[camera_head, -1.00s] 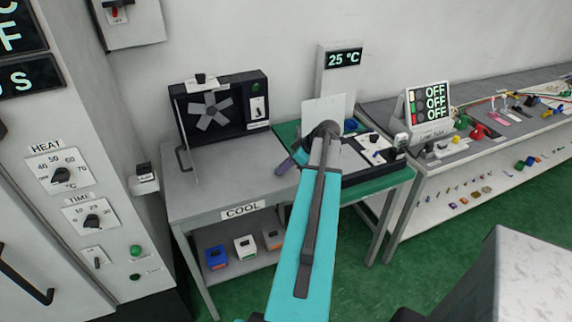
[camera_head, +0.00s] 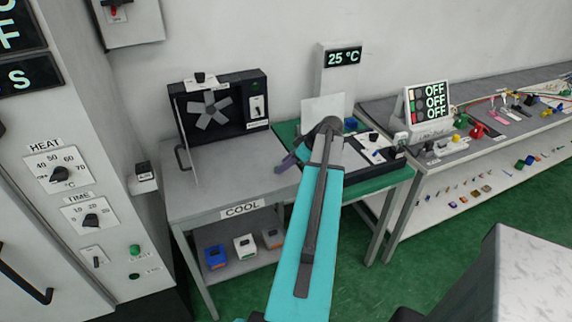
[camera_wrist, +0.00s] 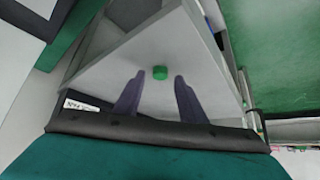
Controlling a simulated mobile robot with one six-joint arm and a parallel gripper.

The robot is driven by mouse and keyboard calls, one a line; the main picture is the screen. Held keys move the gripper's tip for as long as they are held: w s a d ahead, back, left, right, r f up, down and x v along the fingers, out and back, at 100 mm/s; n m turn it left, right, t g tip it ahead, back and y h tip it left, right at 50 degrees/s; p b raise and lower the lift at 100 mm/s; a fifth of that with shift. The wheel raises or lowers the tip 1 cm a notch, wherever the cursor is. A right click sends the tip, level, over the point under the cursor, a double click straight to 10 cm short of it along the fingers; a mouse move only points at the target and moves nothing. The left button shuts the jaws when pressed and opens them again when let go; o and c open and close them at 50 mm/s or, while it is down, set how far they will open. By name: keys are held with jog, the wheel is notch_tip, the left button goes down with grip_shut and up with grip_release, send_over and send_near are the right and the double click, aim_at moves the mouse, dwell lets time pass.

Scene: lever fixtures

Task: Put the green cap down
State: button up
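The green cap (camera_wrist: 159,72) is a small round piece on a light grey surface (camera_wrist: 110,75) in the wrist view. My gripper (camera_wrist: 159,76) is open, with its two purple fingers on either side of the cap. A gap shows between the cap and each finger. In the head view, my gripper (camera_head: 290,158) is at the right end of the grey table marked COOL (camera_head: 190,198), partly hidden by my arm. I cannot make out the cap there.
A black fan box (camera_head: 222,108) stands at the back of the grey table. A green-topped table (camera_head: 375,178) with a black-and-white device adjoins on the right. A long shelf of small parts (camera_head: 500,180) runs farther right. The grey table's left half is clear.

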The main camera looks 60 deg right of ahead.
jog(key=b+v, duration=0.2)
jog(key=v, duration=0.8)
jog(key=shift+r, duration=0.25)
dwell(0.5)
